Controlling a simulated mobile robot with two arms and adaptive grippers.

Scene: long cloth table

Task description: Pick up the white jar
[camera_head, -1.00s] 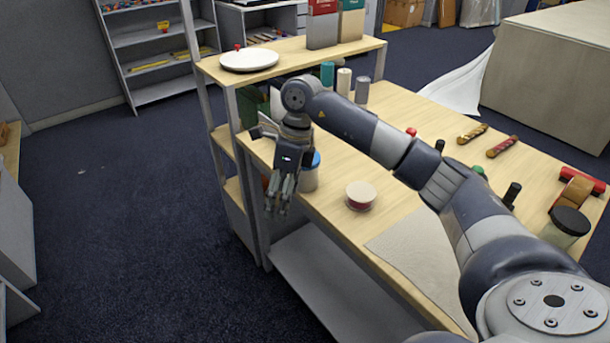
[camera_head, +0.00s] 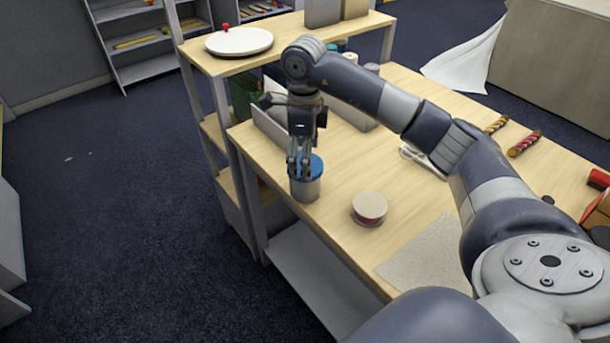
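A pale grey-white jar (camera_head: 306,188) with a blue lid (camera_head: 316,165) stands upright near the table's left front edge. My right gripper (camera_head: 299,175) points down at this jar, its fingers over the near left side of the lid and partly covering it. Whether the fingers touch the jar or close on it cannot be told. A low round container (camera_head: 369,208) with a cream top and reddish side stands to the right. My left gripper is not in view.
A wooden shelf with a white round lid (camera_head: 239,41) rises behind the jar. A grey cloth (camera_head: 430,255) lies at the front. Twisted rods (camera_head: 524,144) lie toward the right. My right arm hides part of the table.

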